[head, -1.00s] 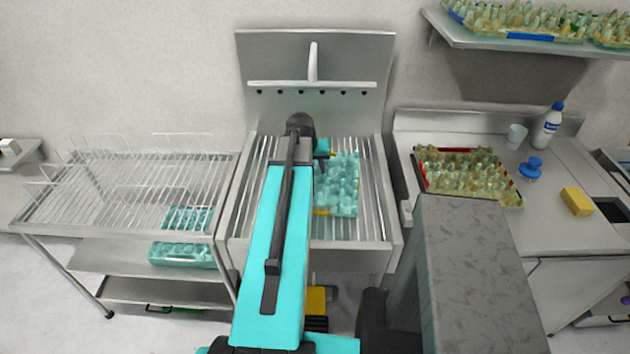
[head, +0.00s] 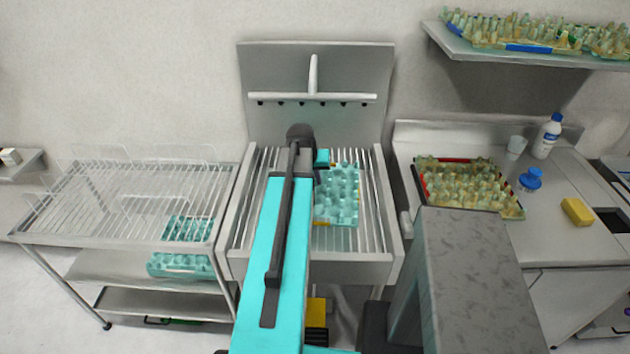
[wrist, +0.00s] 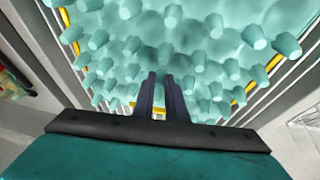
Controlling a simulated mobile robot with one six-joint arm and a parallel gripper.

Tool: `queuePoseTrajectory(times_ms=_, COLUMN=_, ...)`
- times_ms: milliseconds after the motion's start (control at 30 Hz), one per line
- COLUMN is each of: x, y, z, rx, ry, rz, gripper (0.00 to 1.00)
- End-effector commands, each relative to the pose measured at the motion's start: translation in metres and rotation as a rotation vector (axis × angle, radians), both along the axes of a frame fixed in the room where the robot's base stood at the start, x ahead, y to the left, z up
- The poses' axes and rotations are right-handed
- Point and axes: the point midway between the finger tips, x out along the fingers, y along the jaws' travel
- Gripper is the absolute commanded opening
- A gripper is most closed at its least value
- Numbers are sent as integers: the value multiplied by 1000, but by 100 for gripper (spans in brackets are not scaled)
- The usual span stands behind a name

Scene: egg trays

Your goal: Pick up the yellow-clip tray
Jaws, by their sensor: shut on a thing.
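The yellow-clip tray (head: 343,197) is a pale teal, pegged egg tray over the slatted sink rack, with yellow clips along its edges. It fills the upper part of the wrist view (wrist: 235,62), where its yellow edging shows at both sides and near my fingers. My gripper (wrist: 160,76) is shut on the tray's near edge, its two dark fingers close together among the pegs. In the head view my arm hides the tray's left side and most of the gripper. I cannot tell whether the tray touches the slats.
A metal sink unit (head: 232,240) with a faucet bar (head: 312,97) surrounds the rack. A wire-rack cart (head: 100,240) at left holds teal trays. At right, a counter (head: 550,235) bears a red-clip tray (head: 425,160), bottles and a yellow sponge (head: 577,211). A shelf (head: 520,54) above holds more trays.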

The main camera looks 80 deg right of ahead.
Motion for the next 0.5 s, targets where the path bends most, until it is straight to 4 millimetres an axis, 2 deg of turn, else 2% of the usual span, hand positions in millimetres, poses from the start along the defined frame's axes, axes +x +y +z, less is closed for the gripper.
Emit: queuePoseTrajectory(times_ms=500, x=0, y=-1, z=30, rx=-2, ry=0, rz=0, gripper=0)
